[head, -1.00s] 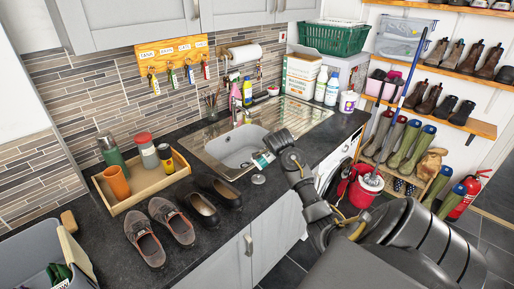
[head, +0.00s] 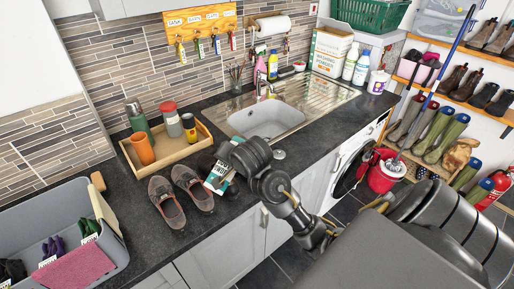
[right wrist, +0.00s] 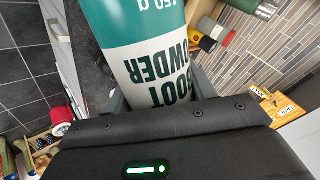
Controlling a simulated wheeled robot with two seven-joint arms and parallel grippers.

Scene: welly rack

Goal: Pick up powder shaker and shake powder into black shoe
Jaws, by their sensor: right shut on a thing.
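The powder shaker (head: 217,177) is a teal and white container, held in my right gripper (head: 227,166) above the black shoes on the dark worktop. It looks tilted in the head view. The right wrist view shows the shaker (right wrist: 150,45) close up, with "BOOT POWDER" and "150 g" upside down, between the fingers of the right gripper (right wrist: 155,98). The black shoe (head: 205,162) is mostly hidden behind the shaker and gripper; only dark parts show. The shaker's opening is not clearly visible. My left gripper is out of view.
A pair of brown shoes (head: 166,203) stands just left of the shaker. Behind is a wooden tray (head: 172,156) with an orange cup and flasks. The sink (head: 266,120) lies beyond my arm. A grey bin (head: 118,262) with gloves is at the left.

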